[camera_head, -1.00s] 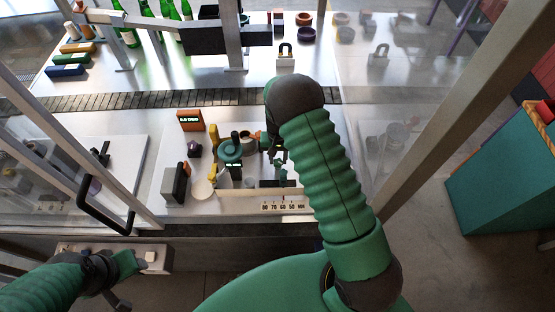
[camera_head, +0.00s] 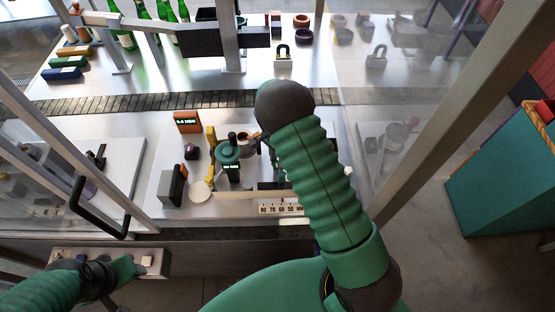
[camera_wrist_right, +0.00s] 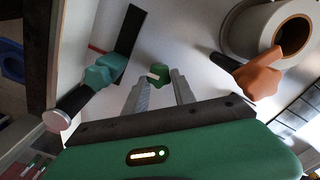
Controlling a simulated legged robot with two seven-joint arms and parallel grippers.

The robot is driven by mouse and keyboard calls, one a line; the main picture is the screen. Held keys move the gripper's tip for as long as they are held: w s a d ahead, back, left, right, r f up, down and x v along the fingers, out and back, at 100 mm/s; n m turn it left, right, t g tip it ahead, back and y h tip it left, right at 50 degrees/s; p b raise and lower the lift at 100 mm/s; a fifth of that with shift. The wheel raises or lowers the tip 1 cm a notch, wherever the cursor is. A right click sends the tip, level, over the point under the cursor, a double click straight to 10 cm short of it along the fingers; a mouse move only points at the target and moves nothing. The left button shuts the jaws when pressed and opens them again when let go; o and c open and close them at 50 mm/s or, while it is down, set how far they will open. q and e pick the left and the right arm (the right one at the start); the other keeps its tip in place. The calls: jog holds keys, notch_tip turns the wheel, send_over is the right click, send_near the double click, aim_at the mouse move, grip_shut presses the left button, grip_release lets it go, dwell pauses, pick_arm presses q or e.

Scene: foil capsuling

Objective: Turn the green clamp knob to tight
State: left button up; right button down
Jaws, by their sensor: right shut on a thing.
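The green clamp knob (camera_wrist_right: 159,74) is a small green cap with a pale mark, seen in the right wrist view. It sits between the fingertips of my right gripper (camera_wrist_right: 160,80), which is shut on it. In the head view my right arm covers the knob and most of the gripper. Whether the knob is tight cannot be read. A teal lobed knob (camera_wrist_right: 103,72) on a dark shaft is left of the gripper in the wrist view. My left gripper (camera_head: 128,268) is low at the left, by a switch box; its jaws are unclear.
An orange lever (camera_wrist_right: 259,80) and a grey ring-shaped part (camera_wrist_right: 268,28) stand right of the gripper in the wrist view. In the head view, an orange display (camera_head: 187,121), a scale strip (camera_head: 281,209) and a conveyor (camera_head: 150,101) are nearby.

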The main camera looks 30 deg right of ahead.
aim_at(277, 162)
jog(key=shift+m, duration=0.5)
jog(key=c, duration=1)
grip_release()
jog(key=shift+c, duration=0.2)
notch_tip(277, 162, up, 17)
jog(key=b, duration=0.3)
jog(key=shift+w+f+b, duration=0.15)
jog(key=shift+b, duration=0.15)
